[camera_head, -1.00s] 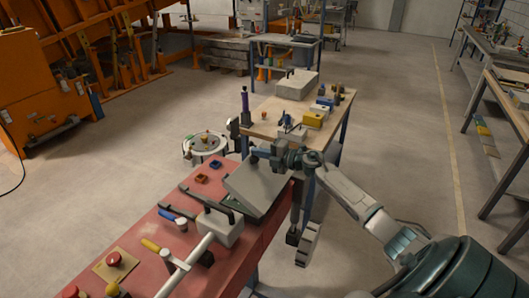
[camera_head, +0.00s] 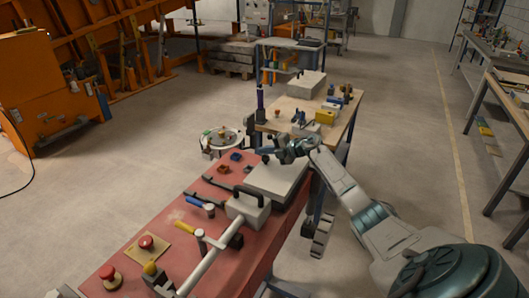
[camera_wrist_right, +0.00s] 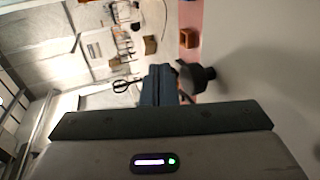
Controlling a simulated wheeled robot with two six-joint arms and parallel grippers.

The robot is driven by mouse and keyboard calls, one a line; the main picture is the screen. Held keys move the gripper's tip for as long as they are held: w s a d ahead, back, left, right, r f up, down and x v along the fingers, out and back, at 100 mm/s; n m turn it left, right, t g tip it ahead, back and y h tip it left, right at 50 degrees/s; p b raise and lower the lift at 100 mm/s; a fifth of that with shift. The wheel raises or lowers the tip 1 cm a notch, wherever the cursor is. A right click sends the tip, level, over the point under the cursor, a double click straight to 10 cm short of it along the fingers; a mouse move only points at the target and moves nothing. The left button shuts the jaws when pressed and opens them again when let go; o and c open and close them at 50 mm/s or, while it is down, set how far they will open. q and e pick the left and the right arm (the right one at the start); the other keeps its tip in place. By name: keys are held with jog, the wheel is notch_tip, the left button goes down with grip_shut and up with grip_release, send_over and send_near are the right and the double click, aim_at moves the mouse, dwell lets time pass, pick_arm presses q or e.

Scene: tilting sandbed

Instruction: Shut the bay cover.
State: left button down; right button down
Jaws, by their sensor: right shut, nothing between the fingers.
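The bay cover (camera_head: 276,180) is a pale grey panel on the far end of the red bench. It looks flat or nearly flat; I cannot tell whether it is fully seated. My right gripper (camera_head: 270,153) reaches in from the right and hangs at the cover's far edge, shut with nothing between its fingers. In the right wrist view the gripper (camera_wrist_right: 161,72) is beside a black knob (camera_wrist_right: 196,76) over a pale surface, which is likely the cover. Whether they touch is unclear. My left gripper is not in view.
A wooden table (camera_head: 290,112) with tools stands behind.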

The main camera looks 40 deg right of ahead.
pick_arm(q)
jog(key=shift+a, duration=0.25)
